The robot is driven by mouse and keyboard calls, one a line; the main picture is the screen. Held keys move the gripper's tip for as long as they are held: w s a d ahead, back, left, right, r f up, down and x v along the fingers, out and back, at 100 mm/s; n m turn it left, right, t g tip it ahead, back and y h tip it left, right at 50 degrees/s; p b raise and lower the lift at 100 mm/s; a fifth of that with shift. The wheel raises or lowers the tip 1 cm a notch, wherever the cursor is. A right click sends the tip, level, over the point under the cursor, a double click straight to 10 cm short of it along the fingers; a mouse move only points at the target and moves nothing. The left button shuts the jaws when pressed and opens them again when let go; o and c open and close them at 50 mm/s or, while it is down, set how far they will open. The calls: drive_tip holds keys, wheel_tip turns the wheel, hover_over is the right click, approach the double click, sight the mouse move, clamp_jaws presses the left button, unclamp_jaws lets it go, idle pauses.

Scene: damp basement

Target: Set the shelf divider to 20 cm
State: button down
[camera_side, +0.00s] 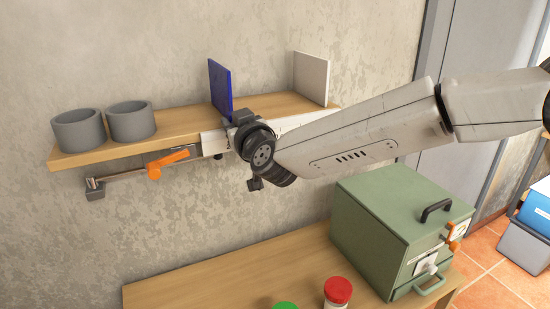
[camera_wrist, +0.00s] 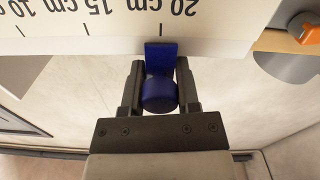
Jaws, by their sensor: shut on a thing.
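The blue divider (camera_side: 220,88) stands upright on the wooden shelf (camera_side: 180,118) in the side view, left of a white end panel (camera_side: 311,77). A white scale strip (camera_side: 214,142) runs along the shelf front, partly hidden by my wrist. In the wrist view the strip (camera_wrist: 115,42) shows marks for 15 cm and 20 cm. The divider's blue tab (camera_wrist: 161,56) lines up with the 20 cm tick. My gripper (camera_wrist: 160,84) is shut on the round blue knob (camera_wrist: 159,96) below the tab, one finger on each side.
Two grey pots (camera_side: 79,129) stand on the shelf's left end. An orange lever (camera_side: 168,160) on a rod hangs below the shelf front. A green metal box (camera_side: 385,220) and a red-lidded jar (camera_side: 337,291) stand on the lower bench (camera_side: 235,270).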

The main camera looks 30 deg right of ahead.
drive_tip(key=shift+a, duration=0.3)
drive_tip(key=shift+c, duration=2.3)
unclamp_jaws()
drive_tip(key=shift+a, duration=0.1)
drive_tip(key=shift+o, duration=0.7)
drive_tip(key=shift+s+d, duration=0.2)
drive_tip(key=s, duration=0.7)
drive_tip(key=shift+s, duration=0.25)
